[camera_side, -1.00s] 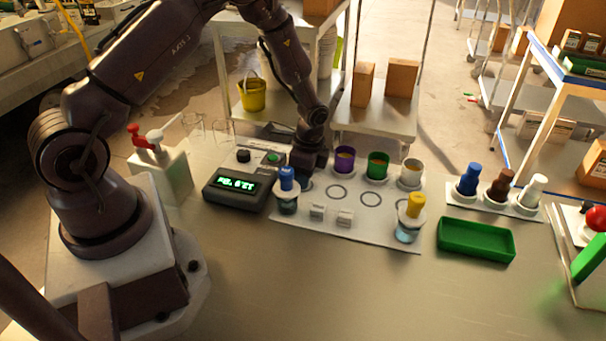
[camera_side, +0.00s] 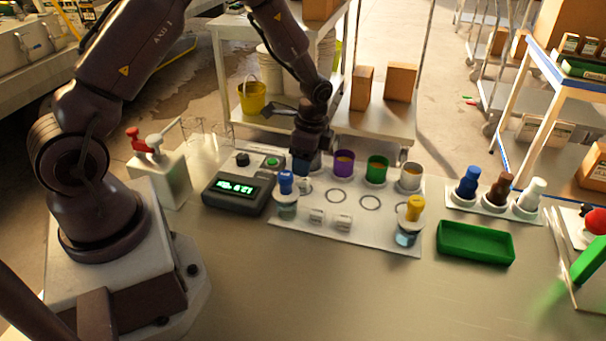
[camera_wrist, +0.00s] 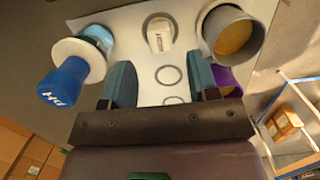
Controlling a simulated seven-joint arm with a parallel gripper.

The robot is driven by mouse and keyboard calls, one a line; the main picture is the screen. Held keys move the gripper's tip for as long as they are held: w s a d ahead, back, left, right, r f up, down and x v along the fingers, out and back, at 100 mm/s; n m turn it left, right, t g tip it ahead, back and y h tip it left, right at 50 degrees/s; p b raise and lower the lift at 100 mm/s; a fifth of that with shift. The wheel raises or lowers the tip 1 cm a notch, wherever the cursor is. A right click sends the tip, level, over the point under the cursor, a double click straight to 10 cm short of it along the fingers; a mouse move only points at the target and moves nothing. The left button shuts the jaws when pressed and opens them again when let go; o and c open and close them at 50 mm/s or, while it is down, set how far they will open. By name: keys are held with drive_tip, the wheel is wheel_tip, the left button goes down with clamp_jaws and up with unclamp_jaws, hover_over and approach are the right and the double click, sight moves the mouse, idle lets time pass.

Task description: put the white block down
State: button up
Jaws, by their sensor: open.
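A small white block (camera_side: 304,185) rests on the white board (camera_side: 385,236), at its left end behind the blue-capped bottle. In the wrist view the white block (camera_wrist: 160,36) sits within a printed ring, between the blue-capped bottle and a grey cup, just beyond my fingertips. My gripper (camera_side: 303,168) is above the block, clear of it. In the wrist view my gripper (camera_wrist: 160,68) has its two fingers wide apart with nothing between them. Two more white blocks, one on the left (camera_side: 316,215) and one on the right (camera_side: 343,222), lie at the board's front.
The blue-capped bottle (camera_side: 286,190) stands close by; a yellow-capped bottle (camera_side: 412,210) is at the right. A meter (camera_side: 238,190) sits left, a green tray (camera_side: 475,243) right.

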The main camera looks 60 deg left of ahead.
wheel_tip(320, 180, up, 6)
wheel_tip(320, 180, up, 15)
drive_tip(key=n+t, duration=0.3)
drive_tip(key=n, duration=0.1)
hover_over(308, 180)
drive_tip(key=s+d, duration=0.5)
drive_tip(key=s, duration=0.1)
drive_tip(key=s+d+r+n+t, duration=0.1)
drive_tip(key=s+d+r+n, duration=0.1)
drive_tip(key=s, duration=0.4)
drive_tip(key=s+d+r+n+t+h, duration=0.1)
drive_tip(key=s+d+r+n+t, duration=0.1)
drive_tip(key=s+r, duration=0.3)
drive_tip(key=shift+s+d+n+t, duration=0.3)
drive_tip(key=shift+s+d+n, duration=0.25)
drive_tip(key=shift+s, duration=0.65)
drive_tip(key=shift+o, duration=0.4)
